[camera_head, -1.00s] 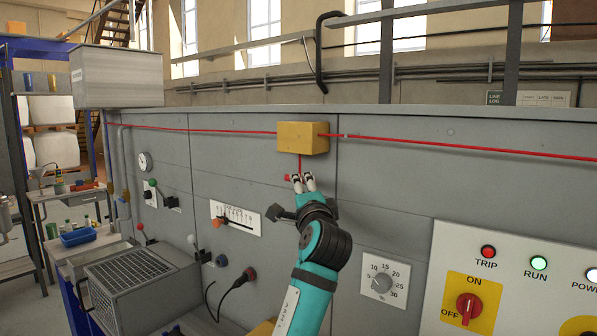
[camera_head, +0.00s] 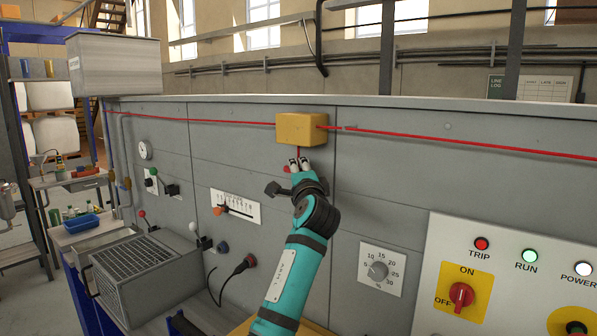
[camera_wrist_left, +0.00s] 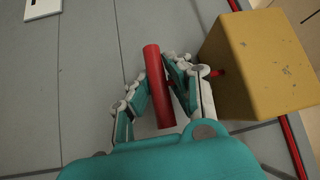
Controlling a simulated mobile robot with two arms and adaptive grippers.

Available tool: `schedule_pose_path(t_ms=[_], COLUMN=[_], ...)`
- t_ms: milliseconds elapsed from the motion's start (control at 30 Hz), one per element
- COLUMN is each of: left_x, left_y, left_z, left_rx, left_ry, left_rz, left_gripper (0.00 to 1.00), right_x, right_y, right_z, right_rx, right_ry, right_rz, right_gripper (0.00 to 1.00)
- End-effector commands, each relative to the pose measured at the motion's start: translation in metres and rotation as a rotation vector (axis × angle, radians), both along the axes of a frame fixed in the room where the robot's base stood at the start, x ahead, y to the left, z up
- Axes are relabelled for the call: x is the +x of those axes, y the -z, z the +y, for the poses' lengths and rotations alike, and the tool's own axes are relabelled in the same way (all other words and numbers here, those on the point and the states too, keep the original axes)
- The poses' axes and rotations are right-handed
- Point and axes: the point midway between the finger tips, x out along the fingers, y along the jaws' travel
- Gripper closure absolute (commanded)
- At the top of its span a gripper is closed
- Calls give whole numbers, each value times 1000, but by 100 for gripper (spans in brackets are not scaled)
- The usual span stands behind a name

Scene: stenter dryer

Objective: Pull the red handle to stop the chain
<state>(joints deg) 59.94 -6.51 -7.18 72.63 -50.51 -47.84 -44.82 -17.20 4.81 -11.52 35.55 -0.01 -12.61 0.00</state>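The red handle (camera_wrist_left: 158,88) is a short bar. It hangs below a yellow box (camera_head: 301,129) on a red stem, on the front of the grey machine. My left gripper (camera_head: 298,164) is at the handle, just under the box. In the left wrist view its two fingers (camera_wrist_left: 156,85) lie on either side of the bar, close against it, and look shut on it. The bar's far end sticks out past the fingertips. In the head view the fingers hide most of the handle; its left end shows. My right gripper is not in view.
A red cord (camera_head: 440,138) runs along the machine through the yellow box. A control panel (camera_head: 428,290) with lit lamps and a red switch (camera_head: 461,297) stands at the right. A dial (camera_head: 378,271) and small levers are on the machine front. A vented box (camera_head: 150,270) juts out at lower left.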

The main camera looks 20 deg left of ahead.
Motion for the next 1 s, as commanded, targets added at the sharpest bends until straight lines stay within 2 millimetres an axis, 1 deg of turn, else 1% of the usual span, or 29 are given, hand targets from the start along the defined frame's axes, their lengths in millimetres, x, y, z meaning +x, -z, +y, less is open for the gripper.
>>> schedule_pose_path(t_ms=[100,433,467,600,667,900,933,1000], left_x=[0,0,0,0,0,1,1,1], left_y=[1,2,4,24,30,29,29,29], left_z=[0,0,0,0,0,0,0,0], left_rx=[-1,-3,-3,-3,-3,-5,-6,-6], left_ry=[0,0,0,0,1,1,1,0], left_rz=[2,3,3,4,4,4,5,5], left_gripper=[100,100,100,100,100,100,85,76], right_x=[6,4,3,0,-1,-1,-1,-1], right_y=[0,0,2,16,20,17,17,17], right_z=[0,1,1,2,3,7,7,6], right_rx=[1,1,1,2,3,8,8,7], right_ry=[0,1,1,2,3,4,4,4], right_rz=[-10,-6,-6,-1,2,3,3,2], right_gripper=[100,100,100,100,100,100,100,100])
